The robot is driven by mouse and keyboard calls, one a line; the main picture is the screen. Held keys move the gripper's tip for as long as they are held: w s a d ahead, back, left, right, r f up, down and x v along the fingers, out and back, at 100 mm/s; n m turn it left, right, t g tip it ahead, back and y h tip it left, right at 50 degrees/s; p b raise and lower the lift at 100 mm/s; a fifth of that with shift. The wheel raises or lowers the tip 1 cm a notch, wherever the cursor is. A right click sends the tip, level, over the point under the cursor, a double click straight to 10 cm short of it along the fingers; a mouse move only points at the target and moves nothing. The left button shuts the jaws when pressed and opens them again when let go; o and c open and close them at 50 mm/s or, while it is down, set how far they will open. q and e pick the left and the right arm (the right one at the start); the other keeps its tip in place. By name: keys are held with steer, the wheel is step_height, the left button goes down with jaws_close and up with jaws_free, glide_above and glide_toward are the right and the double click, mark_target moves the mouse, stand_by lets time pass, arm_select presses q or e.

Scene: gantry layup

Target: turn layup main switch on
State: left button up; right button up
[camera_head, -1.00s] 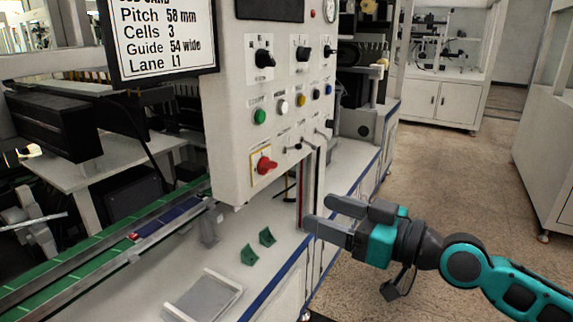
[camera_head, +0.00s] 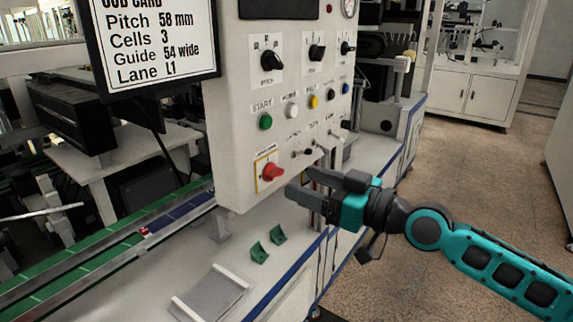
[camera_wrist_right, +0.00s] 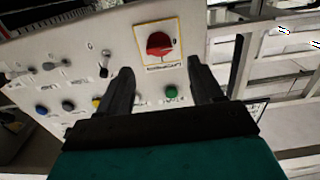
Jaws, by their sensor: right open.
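The main switch is a red rotary knob (camera_head: 271,172) on a yellow-bordered plate, low on the left of the light control panel (camera_head: 230,130). In the right wrist view the red knob (camera_wrist_right: 159,45) sits ahead of the fingers, between their lines, apart from them. My right gripper (camera_head: 294,186) is open and empty, just right of and slightly below the knob in the head view. In the right wrist view its two dark fingers (camera_wrist_right: 163,78) are spread. My left gripper is not in view.
The panel also carries a green start button (camera_head: 265,121), other coloured buttons, small toggles (camera_head: 308,152) and black selector knobs (camera_head: 271,62). A job card (camera_head: 150,45) hangs at upper left.

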mark_target(279, 174)
steer(key=x, duration=0.4)
steer(key=shift+a+p, duration=0.1)
steer(key=shift+p, duration=0.2)
steer(key=shift+w+a, duration=0.4)
steer(key=shift+a, duration=0.1)
steer(key=shift+c, duration=0.2)
steer(key=c, duration=1)
